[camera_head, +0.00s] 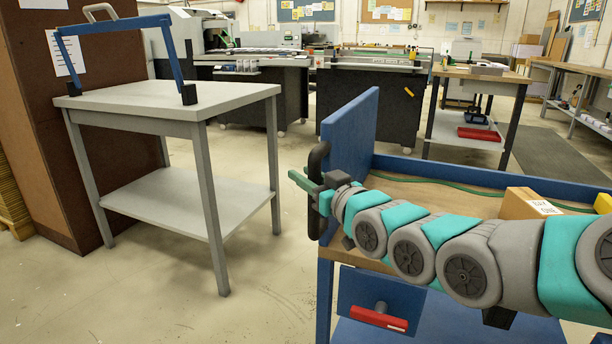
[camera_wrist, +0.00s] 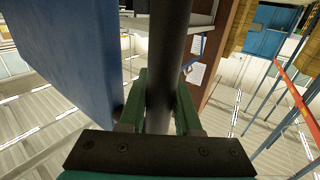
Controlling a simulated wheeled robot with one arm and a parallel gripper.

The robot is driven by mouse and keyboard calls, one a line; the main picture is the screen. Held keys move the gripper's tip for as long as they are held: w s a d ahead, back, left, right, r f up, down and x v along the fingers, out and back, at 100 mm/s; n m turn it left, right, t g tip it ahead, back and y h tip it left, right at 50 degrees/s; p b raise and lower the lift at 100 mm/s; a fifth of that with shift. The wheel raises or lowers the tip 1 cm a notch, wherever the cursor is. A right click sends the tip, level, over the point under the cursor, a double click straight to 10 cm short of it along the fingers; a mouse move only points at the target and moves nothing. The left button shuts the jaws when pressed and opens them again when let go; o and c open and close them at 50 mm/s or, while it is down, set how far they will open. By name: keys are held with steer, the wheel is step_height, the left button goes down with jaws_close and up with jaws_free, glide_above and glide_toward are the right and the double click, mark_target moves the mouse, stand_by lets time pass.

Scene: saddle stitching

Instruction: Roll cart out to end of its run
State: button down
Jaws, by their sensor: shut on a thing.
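The cart is blue, with a tall end panel (camera_head: 350,135) and a tan top deck with a raised blue rim; it stands at the right in the head view. A black upright handle (camera_head: 318,160) is fixed on the left side of that panel. My gripper (camera_head: 308,188), with green fingers, is shut on the handle. In the wrist view the handle's dark bar (camera_wrist: 168,50) runs between the fingers (camera_wrist: 158,105), beside the blue panel (camera_wrist: 75,60). My arm hides part of the deck and the cart's right side.
A grey table (camera_head: 155,100) with a lower shelf and a blue frame on top stands left of the cart, against a brown cabinet (camera_head: 45,190). Bare floor (camera_head: 265,290) lies between table and cart. A cardboard box (camera_head: 528,203) sits on the cart. Machines and benches stand behind.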

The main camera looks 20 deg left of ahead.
mark_target(319, 184)
steer(key=shift+d, duration=0.15)
steer(key=c, duration=0.6)
jaws_free()
steer(key=shift+b+v, duration=0.45)
steer(key=shift+v, duration=3.45)
